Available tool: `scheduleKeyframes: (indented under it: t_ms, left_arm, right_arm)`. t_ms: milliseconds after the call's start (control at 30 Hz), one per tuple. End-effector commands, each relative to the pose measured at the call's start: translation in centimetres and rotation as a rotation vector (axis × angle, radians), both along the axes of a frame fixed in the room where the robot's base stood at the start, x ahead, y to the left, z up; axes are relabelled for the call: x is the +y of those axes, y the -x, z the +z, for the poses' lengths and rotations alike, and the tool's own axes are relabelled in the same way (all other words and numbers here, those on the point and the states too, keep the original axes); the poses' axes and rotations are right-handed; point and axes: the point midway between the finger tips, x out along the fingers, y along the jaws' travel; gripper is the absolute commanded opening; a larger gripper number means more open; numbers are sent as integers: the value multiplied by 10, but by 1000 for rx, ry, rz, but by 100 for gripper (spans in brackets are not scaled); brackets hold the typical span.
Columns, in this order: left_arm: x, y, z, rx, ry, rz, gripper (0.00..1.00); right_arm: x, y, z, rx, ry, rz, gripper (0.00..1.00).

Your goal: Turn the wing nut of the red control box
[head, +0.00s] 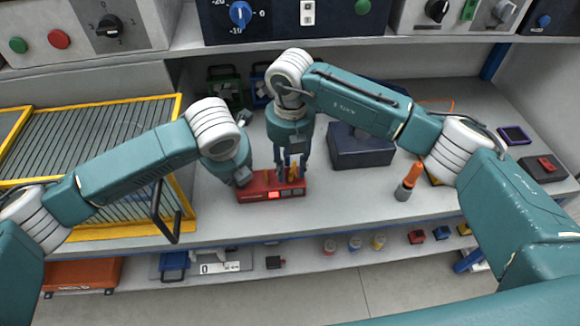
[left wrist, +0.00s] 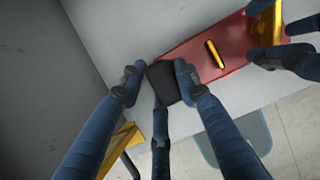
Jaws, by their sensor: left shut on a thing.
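The red control box (head: 258,194) sits near the front of the bench, with a lit red button on its front. In the left wrist view its red top (left wrist: 195,48) carries a small yellow bar (left wrist: 214,54) and an upright yellow piece, seemingly the wing nut (left wrist: 277,22). My left gripper (head: 242,178) is shut on a black block (left wrist: 167,83) at the box's left end. My right gripper (head: 291,170) points down over the box's right part. Its fingers stand apart around the yellow wing nut; contact with it cannot be made out.
A yellow-framed grille (head: 100,140) stands at the left. A dark blue box (head: 360,150) and an orange-handled screwdriver (head: 409,181) are at the right. Control panels hang above. A lower shelf (head: 310,262) holds small parts. Bare bench lies between box and screwdriver.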

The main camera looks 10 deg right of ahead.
Motion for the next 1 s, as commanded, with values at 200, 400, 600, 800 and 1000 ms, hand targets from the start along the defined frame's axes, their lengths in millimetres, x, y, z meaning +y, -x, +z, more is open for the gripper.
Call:
scheduleKeyframes:
  t_ms: [200,400,600,800,1000]
  left_arm:
    - [0,1,-1,2,-1,-1,0]
    - [0,1,-1,2,-1,-1,0]
    - [0,1,-1,2,-1,-1,0]
    - [0,1,-1,2,-1,-1,0]
    - [0,1,-1,2,-1,-1,0]
  right_arm:
    - [0,0,-6,0,-1,1,33]
    - [0,0,-6,0,0,1,25]
    - [0,0,-6,0,-1,1,0]
    - [1,0,-6,0,-1,-7,0]
    - [1,-1,-5,-1,-2,-67,0]
